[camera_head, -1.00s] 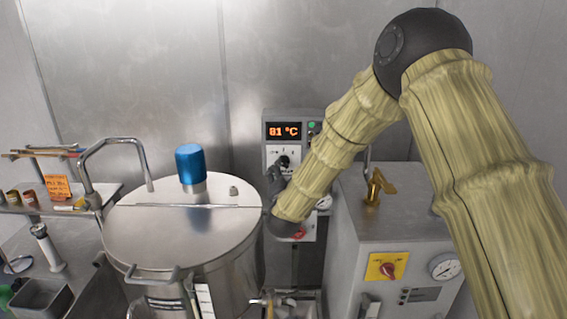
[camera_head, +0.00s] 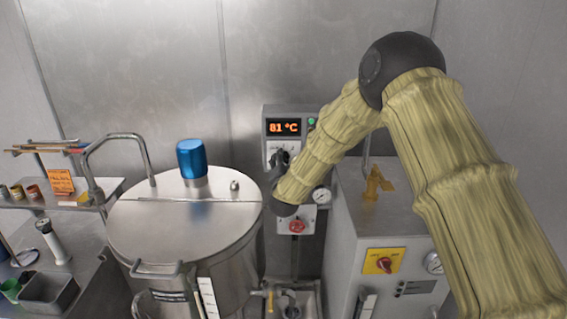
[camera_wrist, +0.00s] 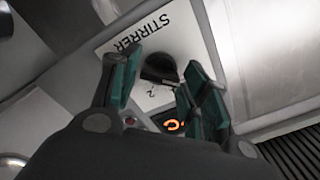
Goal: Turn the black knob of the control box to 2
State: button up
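The control box (camera_head: 270,115) is a grey unit on the back wall with an orange display reading 81 °C. Its black knob (camera_wrist: 160,69) sits on a white plate (camera_wrist: 180,40) labelled STIRRER, with a "2" printed beside the knob. In the wrist view the plate appears rotated. My gripper (camera_wrist: 163,62) is open, with one green-padded finger on each side of the knob and gaps visible at both sides. I cannot tell the knob's exact setting. In the head view my gripper (camera_head: 280,160) covers most of the knob.
A steel tank (camera_head: 180,225) with a blue cap (camera_head: 191,158) stands left of the box. A grey cabinet (camera_head: 385,225) with a brass tap (camera_head: 374,183) stands to the right.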

jog(key=c, duration=0.4)
jog(key=shift+c, duration=0.2)
jog(key=shift+f+b, duration=0.2)
jog(key=shift+b, duration=0.45)
jog(key=m+b, duration=1.8)
jog(key=b, duration=1.1)
jog(key=shift+r, duration=0.2)
jog(key=o, duration=1)
